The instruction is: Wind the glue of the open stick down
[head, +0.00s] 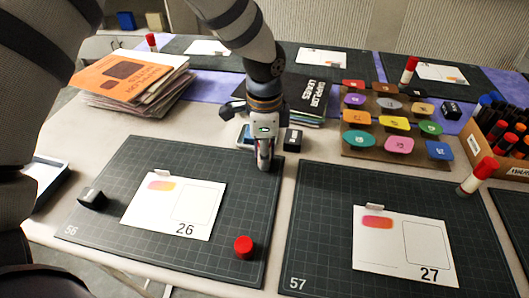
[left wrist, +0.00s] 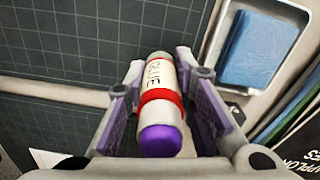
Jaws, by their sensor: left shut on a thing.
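The open glue stick (left wrist: 158,78) shows in the left wrist view, white with the word GLUE and a red ring. A rounded purple end of glue (left wrist: 160,139) stands out past the ring, toward the camera. My left gripper (head: 264,163) is shut around the stick's body near the back right corner of mat 56 (head: 135,150). In the head view the fingers hide most of the stick. A red cap (head: 243,247) sits apart on the front of the same mat. My right gripper is not in view.
Card 26 (head: 200,200) and a black block (head: 92,198) lie on mat 56. Mat 57 (head: 320,190) holds card 27 and a red-capped stick (head: 478,176). Behind are stacked books (head: 125,80), colored tiles (head: 395,122) and a blue sponge (left wrist: 258,48) in a tray.

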